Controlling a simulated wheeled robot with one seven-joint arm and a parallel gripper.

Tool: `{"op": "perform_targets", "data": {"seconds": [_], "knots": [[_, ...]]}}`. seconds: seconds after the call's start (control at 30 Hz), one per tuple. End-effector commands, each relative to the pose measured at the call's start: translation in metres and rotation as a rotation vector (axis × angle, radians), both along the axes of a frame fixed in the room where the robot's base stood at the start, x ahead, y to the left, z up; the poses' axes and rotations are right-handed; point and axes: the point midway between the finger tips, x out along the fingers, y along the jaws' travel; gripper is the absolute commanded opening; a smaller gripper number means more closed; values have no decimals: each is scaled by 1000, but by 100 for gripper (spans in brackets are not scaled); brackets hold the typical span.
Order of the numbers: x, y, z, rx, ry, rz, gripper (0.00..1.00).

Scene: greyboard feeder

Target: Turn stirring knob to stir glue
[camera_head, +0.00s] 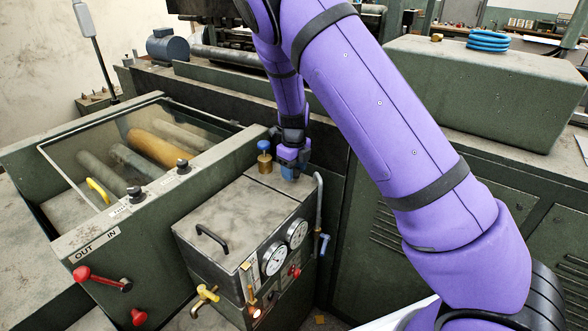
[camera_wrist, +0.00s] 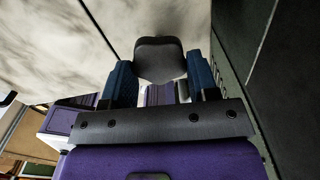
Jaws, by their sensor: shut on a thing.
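My gripper (camera_head: 292,172) is over the back corner of the grey-topped glue box (camera_head: 235,222). In the wrist view its two blue fingers (camera_wrist: 158,88) are on either side of a dark grey knob (camera_wrist: 158,58) with a rounded, blocky head, and are shut on it. This is likely the stirring knob. In the head view the knob is hidden behind the gripper. The base of the knob cannot be seen in either view.
A brass fitting with a blue cap (camera_head: 264,157) stands just left of my gripper. A bent grey pipe (camera_head: 319,205) rises at the right. The box carries a black handle (camera_head: 212,236) and two gauges (camera_head: 275,259). A roller machine (camera_head: 110,220) stands at the left.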

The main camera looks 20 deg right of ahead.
Motion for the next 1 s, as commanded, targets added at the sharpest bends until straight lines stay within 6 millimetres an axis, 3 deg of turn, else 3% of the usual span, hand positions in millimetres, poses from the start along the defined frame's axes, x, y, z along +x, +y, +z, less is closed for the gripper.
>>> {"op": "perform_targets", "data": {"seconds": [0.07, 0.1, 0.2, 0.57, 1.0], "knots": [[1, 0, 1, 0, -2, 0, 30], [1, 0, 1, 0, -2, 0, 61], [1, 0, 0, 0, -2, 1, 80], [0, 0, 6, 1, -1, 1, 80], [1, 1, 81, 1, -4, 2, 80]]}}
